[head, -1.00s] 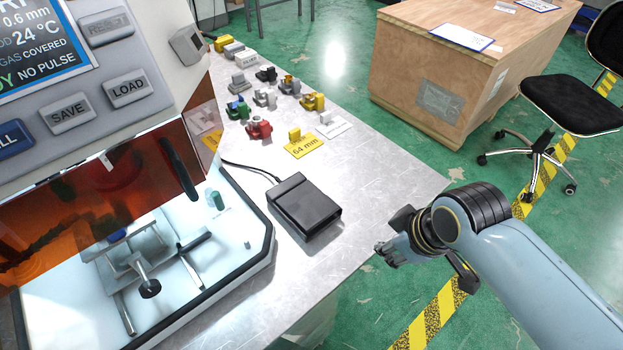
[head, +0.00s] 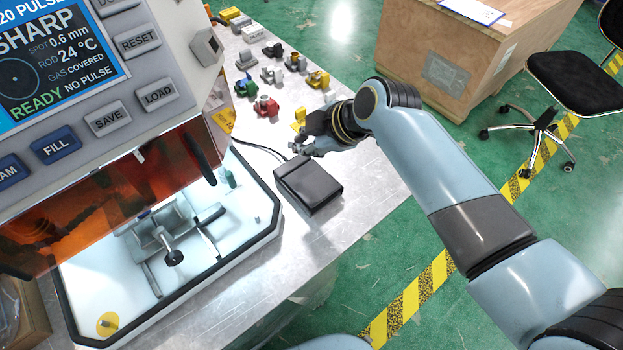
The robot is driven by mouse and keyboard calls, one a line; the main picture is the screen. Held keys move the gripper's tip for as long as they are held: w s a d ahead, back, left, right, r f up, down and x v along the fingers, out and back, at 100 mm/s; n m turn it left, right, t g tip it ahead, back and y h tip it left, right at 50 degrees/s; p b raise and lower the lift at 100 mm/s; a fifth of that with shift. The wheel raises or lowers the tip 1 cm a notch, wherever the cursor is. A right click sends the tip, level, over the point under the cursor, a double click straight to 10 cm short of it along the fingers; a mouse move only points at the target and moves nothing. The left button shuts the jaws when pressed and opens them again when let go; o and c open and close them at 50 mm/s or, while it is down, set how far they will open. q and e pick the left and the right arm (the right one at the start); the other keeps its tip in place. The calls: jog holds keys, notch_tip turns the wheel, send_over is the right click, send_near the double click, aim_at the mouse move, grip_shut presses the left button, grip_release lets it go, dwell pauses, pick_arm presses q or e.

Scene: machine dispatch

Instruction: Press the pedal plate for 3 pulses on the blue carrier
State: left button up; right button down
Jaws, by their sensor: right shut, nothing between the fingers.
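The black pedal box (head: 308,185) lies on the metal bench to the right of the machine, with a cable at its back. My right gripper (head: 298,150) is shut and empty just above and behind the pedal's far edge. I cannot tell whether it touches the pedal. The machine's screen (head: 55,60) reads SHARP, 0.6 mm, READY and NO PULSE. My left gripper is out of view.
A wooden crate (head: 420,45) and a chair (head: 580,75) stand on the floor to the right.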

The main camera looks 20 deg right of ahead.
jog(key=b, duration=0.7)
send_over(303, 180)
jog(key=s, duration=0.1)
jog(key=f, duration=0.8)
jog(key=shift+d+f, duration=0.1)
jog(key=shift+d, duration=0.25)
jog(key=shift+s+f+b, duration=0.1)
jog(key=shift+f+b, duration=0.2)
jog(key=shift+b, duration=0.05)
jog(key=shift+f, duration=0.1)
jog(key=shift+f, duration=0.3)
jog(key=shift+s+f+b, duration=0.2)
jog(key=shift+f+b, duration=0.5)
jog(key=shift+f, duration=0.1)
dwell(0.8)
jog(key=shift+d, duration=0.1)
jog(key=shift+w+r+p, duration=0.15)
jog(key=shift+r+p, duration=0.95)
jog(key=shift+r, duration=0.05)
jog(key=shift+r, duration=0.1)
